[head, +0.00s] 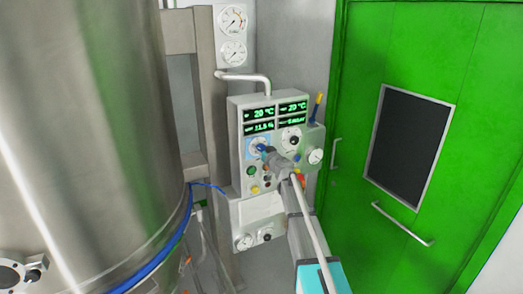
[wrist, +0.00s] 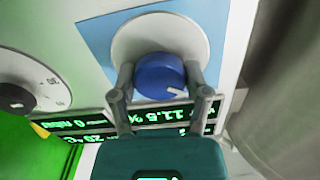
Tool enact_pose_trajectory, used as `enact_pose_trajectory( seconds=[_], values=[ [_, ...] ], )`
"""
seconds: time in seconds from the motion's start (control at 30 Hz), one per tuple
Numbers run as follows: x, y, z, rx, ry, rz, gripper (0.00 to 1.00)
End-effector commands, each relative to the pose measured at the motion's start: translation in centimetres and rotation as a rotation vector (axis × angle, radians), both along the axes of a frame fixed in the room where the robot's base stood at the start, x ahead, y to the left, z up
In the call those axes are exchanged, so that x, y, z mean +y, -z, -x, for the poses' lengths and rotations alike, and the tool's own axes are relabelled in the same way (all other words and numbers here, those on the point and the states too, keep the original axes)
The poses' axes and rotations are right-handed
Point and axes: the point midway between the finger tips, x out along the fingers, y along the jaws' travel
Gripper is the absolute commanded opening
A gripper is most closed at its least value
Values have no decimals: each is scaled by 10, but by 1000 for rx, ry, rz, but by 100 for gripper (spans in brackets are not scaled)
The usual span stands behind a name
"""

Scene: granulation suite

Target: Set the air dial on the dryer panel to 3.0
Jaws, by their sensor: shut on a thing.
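The dryer panel (head: 237,160) is a pale box with green displays and several controls. In the wrist view its blue dial (wrist: 160,84) sits on a white disc (wrist: 128,43) over a light blue plate (wrist: 92,34). No lettering shows that names it as the air dial. A white pointer mark is on the dial's lower right in that view. I cannot read a scale around it. My gripper (wrist: 158,76) has one finger on each side of the dial and is shut on it. In the head view my gripper (head: 267,151) covers part of the dial.
A black-centred dial (head: 291,138) with a white scale sits right of the blue dial. Displays (head: 275,113) show 20 °C twice and about 11.5 %. Small coloured buttons (head: 251,170) lie below. A steel vessel (head: 90,120) stands close on the left, a green door (head: 360,190) on the right.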

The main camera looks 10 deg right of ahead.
Motion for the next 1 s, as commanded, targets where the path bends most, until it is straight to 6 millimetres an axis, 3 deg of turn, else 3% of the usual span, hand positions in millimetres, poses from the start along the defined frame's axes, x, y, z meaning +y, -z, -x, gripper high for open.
enact_pose_trajectory(
  seconds=[1.0],
  values=[
    [0, 0, -2, 268, 2, -837, 14]
  ],
)
